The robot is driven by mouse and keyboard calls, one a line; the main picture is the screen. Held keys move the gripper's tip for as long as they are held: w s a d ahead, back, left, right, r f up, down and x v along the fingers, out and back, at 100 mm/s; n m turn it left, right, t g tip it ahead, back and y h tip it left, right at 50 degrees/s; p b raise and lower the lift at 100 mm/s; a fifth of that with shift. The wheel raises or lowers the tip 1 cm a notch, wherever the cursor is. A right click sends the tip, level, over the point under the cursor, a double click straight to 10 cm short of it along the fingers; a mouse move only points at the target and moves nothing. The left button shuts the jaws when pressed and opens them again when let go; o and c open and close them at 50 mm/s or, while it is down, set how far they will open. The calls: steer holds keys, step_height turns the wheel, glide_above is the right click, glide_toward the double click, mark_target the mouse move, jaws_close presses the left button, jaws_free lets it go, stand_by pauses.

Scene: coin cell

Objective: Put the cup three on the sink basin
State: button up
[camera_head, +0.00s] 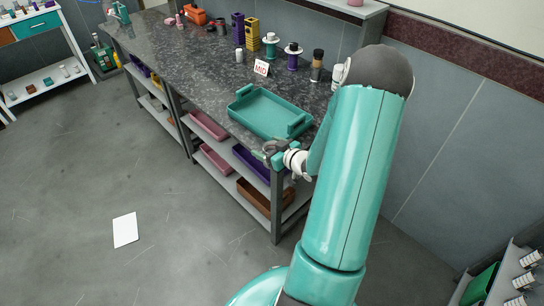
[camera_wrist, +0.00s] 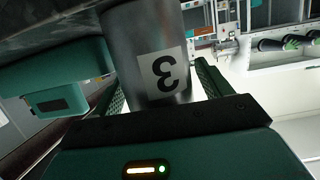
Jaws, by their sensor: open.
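Cup three (camera_wrist: 150,40) is a grey metallic cylinder with a white label marked 3. In the wrist view it stands between the two green fingers of my gripper (camera_wrist: 160,72). The jaws are open, and I cannot tell whether either finger touches the cup. In the head view my gripper (camera_head: 271,152) is low at the near front edge of the counter, just in front of a teal tray. A small grey shape there may be the cup, partly hidden by the gripper. I cannot make out a sink basin in either view.
The teal tray (camera_head: 243,104) lies on the dark speckled counter (camera_head: 185,62). Spools, bottles and a MIG sign (camera_head: 261,68) stand along its back. Bins fill the shelves below. A paper sheet (camera_head: 125,230) lies on the open floor at left.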

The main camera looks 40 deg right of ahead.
steer(key=c, duration=1.3)
steer(key=shift+c, duration=0.4)
steer(key=shift+r, duration=0.15)
